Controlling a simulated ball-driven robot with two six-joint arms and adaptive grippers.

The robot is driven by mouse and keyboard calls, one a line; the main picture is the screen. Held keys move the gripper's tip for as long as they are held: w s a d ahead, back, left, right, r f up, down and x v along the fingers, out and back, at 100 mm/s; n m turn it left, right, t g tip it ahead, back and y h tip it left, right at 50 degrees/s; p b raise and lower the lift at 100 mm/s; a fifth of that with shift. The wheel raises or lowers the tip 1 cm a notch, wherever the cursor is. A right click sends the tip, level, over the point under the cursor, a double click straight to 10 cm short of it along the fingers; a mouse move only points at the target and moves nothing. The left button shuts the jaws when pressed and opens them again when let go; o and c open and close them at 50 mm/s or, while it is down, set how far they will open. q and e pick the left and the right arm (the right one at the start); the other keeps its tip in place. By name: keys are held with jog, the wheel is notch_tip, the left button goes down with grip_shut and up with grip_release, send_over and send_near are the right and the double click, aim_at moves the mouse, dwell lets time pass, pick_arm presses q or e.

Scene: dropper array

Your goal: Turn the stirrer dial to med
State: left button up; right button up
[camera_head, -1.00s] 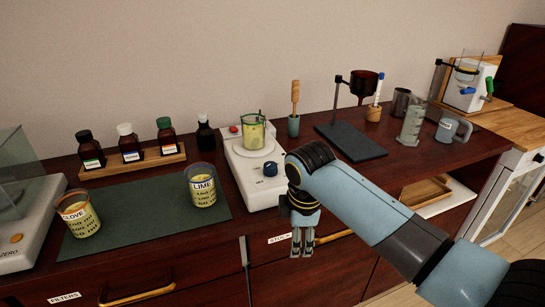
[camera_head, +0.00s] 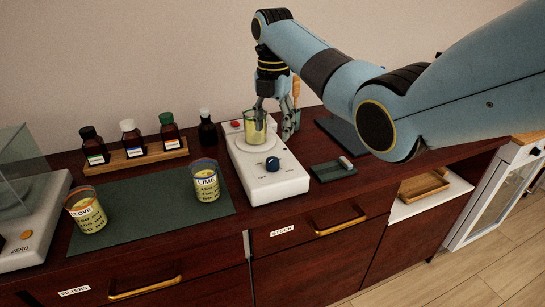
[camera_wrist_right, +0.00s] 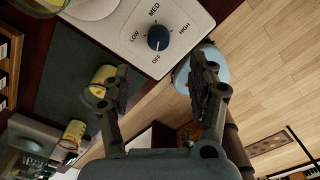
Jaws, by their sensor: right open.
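The stirrer (camera_head: 277,185) is a white box on the counter with a dark blue dial (camera_head: 272,164) on its front part. In the right wrist view the dial (camera_wrist_right: 158,38) is ringed by the labels LOW, MED, HIGH and OFF; its pale mark appears to face OFF. A beaker (camera_head: 253,130) with yellow-green liquid stands on the stirrer's plate. My right gripper (camera_head: 275,118) is open and empty, its fingers pointing down; in the head view it overlaps the beaker's right side. In the wrist view its open fingers (camera_wrist_right: 160,75) show below the dial, apart from it. My left gripper is out of view.
LIME (camera_head: 206,182) and CLOVE (camera_head: 87,212) cups stand on a green mat (camera_head: 150,205) to the left. Several bottles stand behind, some on a wooden rack (camera_head: 135,158). A small dark tray (camera_head: 325,172) lies right of the stirrer. My right arm hides the back right.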

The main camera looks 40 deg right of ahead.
aim_at(273, 159)
jog(key=shift+n, duration=0.3)
notch_tip(273, 159, down, 10)
jog(key=shift+w+f, duration=0.1)
jog(key=shift+w, duration=0.05)
jog(key=c, duration=1.2)
